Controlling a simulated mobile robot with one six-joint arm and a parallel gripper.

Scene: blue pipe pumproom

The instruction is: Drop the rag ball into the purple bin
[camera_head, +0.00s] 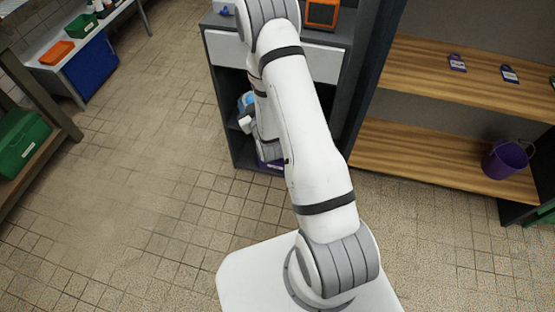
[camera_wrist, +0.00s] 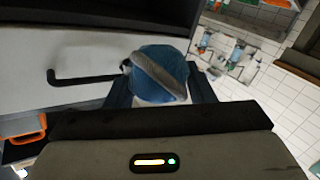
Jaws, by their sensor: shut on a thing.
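The rag ball (camera_wrist: 160,72), blue with a grey band, is held between the dark fingers of my gripper (camera_wrist: 160,88) in the wrist view. My gripper is shut on it. In the head view, the ball (camera_head: 246,101) shows as a small blue shape beside my arm, in front of the dark cabinet opening. A purple bucket with a handle (camera_head: 506,160) stands on the lower wooden shelf at right.
The dark cabinet (camera_head: 226,97) with a white drawer front stands behind my arm. In the wrist view, a dark bar handle (camera_wrist: 85,77) is left of the ball. A green crate (camera_head: 22,142) and blue bin (camera_head: 91,68) are at left. The tiled floor between is clear.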

